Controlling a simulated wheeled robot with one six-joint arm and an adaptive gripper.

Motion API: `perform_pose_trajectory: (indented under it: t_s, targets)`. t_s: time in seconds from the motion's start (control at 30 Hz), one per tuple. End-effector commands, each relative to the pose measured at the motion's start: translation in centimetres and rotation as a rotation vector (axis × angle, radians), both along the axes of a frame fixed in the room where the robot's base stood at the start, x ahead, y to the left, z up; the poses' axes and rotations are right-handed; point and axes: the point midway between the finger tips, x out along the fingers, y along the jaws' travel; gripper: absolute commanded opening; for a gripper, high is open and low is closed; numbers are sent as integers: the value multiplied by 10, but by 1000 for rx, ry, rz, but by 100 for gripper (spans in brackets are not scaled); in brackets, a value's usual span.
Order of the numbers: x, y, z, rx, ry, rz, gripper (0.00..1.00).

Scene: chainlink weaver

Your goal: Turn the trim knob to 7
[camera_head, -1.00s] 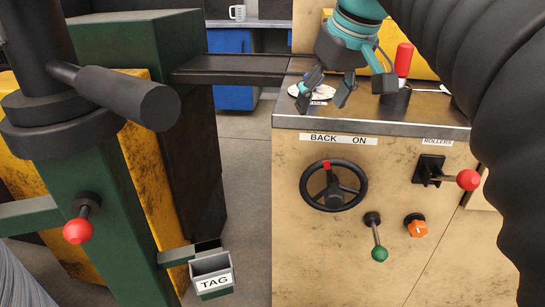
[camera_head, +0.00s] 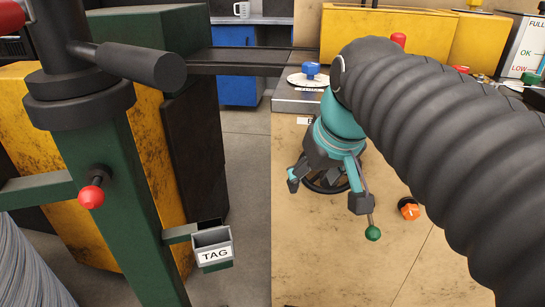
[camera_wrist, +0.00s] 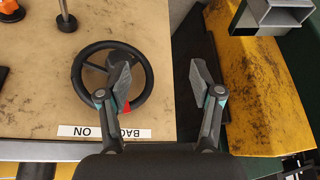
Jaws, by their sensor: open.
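A blue knob (camera_head: 311,70) stands on a round white dial (camera_head: 303,82) on the bench top in the head view. Its label and setting are too small to read, so I cannot tell its number. My gripper (camera_head: 327,193) is open and empty, below and in front of that knob, by the cabinet's front panel. In the wrist view my gripper (camera_wrist: 160,72) has its fingers apart. One finger overlaps the black handwheel (camera_wrist: 77,78) with its red mark; the other is over the area beside the cabinet. I cannot tell whether it touches the wheel.
An orange knob (camera_head: 409,209) and a green-tipped lever (camera_head: 373,233) are on the cabinet front. A green post with a red-knobbed lever (camera_head: 91,197) and a TAG box (camera_head: 212,248) stand left. My arm hides much of the right side.

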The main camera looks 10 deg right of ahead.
Motion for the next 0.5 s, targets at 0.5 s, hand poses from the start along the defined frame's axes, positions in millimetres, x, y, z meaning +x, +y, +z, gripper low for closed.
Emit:
perform_pose_trajectory:
  t_s: [0.5]
  targets:
    - [-11,4,-23,-2,-8,-14,65]
